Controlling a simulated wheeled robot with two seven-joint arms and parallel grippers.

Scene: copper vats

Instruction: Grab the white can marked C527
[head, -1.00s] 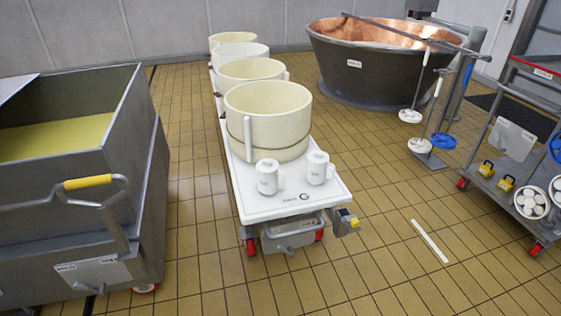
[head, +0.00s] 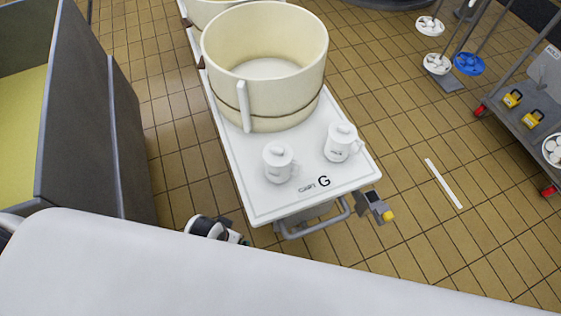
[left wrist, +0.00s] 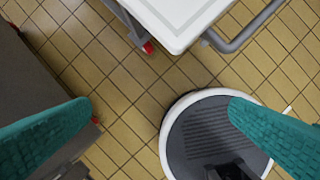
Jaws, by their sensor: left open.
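Two white lidded cans with handles stand upright on the near end of a white cart top (head: 245,203). The left can (head: 278,163) and the right can (head: 341,143) carry small dark marks too small to read, so I cannot tell which is C527. My left gripper shows in the left wrist view (left wrist: 160,112), with its teal fingers wide apart and nothing between them. It is over the floor beside the cart's corner, apart from the cans. In the head view, my white arm covers the bottom. My right gripper is not in view.
A large cream tub (head: 264,75) stands on the cart behind the cans. A grey vat (head: 85,120) is at the left. A metal handle (head: 318,222) juts from the cart's front.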

